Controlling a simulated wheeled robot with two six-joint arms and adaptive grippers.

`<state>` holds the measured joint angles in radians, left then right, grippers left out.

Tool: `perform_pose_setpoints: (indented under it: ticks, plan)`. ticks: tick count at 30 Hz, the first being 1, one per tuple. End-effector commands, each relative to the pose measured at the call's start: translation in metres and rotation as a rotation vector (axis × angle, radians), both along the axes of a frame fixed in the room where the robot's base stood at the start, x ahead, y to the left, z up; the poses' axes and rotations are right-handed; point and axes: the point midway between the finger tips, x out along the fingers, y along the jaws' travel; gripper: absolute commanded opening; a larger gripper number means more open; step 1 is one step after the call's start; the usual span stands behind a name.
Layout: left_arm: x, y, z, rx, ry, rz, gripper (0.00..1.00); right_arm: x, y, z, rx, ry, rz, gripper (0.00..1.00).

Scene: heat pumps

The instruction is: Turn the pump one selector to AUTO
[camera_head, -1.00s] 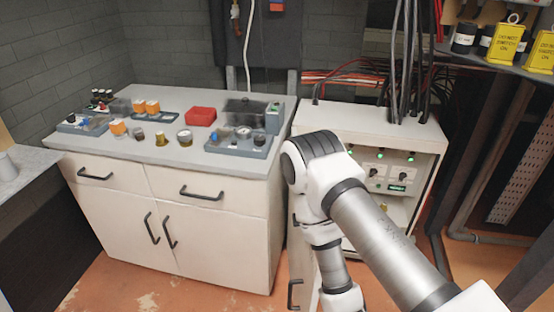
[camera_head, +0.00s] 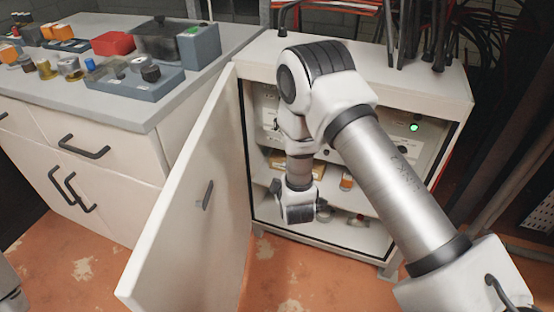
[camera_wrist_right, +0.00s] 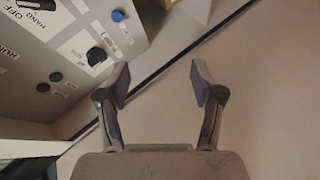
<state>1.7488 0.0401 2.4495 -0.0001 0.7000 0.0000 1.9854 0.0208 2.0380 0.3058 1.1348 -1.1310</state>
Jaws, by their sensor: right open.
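The control panel (camera_head: 395,128) is inside the open white cabinet (camera_head: 420,85); my right arm hides much of it in the head view. In the right wrist view, the panel (camera_wrist_right: 60,55) runs across the upper left, tilted. A black selector knob (camera_wrist_right: 38,4) with HAND and OFF lettering is cut by the top edge. Another black knob (camera_wrist_right: 96,56) with a small label is nearer the fingers. I cannot tell which knob is pump one's. My right gripper (camera_wrist_right: 160,82) is open and empty, apart from both knobs. My left gripper is not in view.
The cabinet door (camera_head: 190,215) stands open to the left. Small items lie on the shelves below the panel, including an orange one (camera_head: 346,182). A workbench (camera_head: 130,115) with parts stands at the left. A blue button (camera_wrist_right: 117,15) is beside the nearer knob.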

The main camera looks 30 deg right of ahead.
Motion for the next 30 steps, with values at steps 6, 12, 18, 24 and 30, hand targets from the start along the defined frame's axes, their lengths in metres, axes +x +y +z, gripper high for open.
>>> perform_pose_setpoints:
  ticks: [6,12,18,24,30]
  plan:
    - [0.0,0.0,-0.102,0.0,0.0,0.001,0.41,0.082,-0.025,0.027,-0.464,-0.256,0.005,0.67]
    - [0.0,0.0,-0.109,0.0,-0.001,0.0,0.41,0.1,-0.034,0.052,-0.577,-0.291,-0.017,0.67]
    - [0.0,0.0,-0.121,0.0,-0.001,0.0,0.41,0.133,-0.051,0.05,-0.574,-0.291,-0.018,0.67]
    - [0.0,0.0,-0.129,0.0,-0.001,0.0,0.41,0.159,-0.062,0.051,-0.575,-0.287,-0.014,0.67]
    - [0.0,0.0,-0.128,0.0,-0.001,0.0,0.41,0.162,-0.064,0.052,-0.574,-0.285,-0.012,0.67]
